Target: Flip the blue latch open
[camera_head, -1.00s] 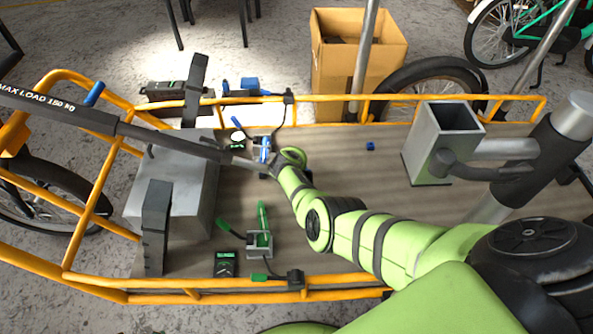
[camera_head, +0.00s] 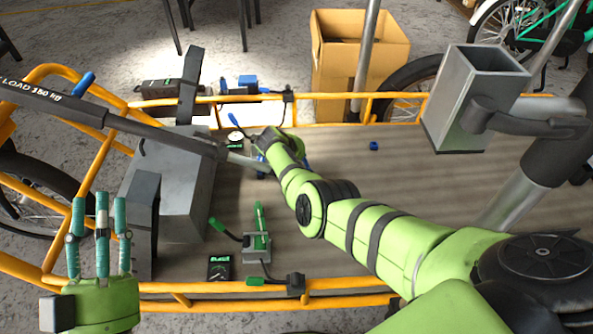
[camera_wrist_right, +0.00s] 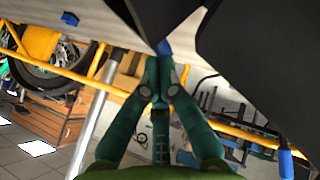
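The blue latch sits on the cargo deck near the far rail. Its blue-tipped lever (camera_head: 234,120) shows beside my right gripper (camera_head: 265,142), which covers most of the latch body. In the right wrist view, the fingers of my right gripper (camera_wrist_right: 160,70) converge and look shut. A blue tip (camera_wrist_right: 165,47) shows just beyond them; I cannot tell if they touch it. My left gripper (camera_head: 100,205) is at the lower left with its fingers upright, spread apart and empty. A similar green latch (camera_head: 257,240) stands nearer me on the deck.
A grey metal box (camera_head: 185,190) stands left of the latches. A dark bar (camera_head: 150,130) slants above it. An orange rail (camera_head: 335,298) edges the deck. A grey square tube (camera_head: 475,95) stands at right. A cardboard box (camera_head: 350,65) is behind.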

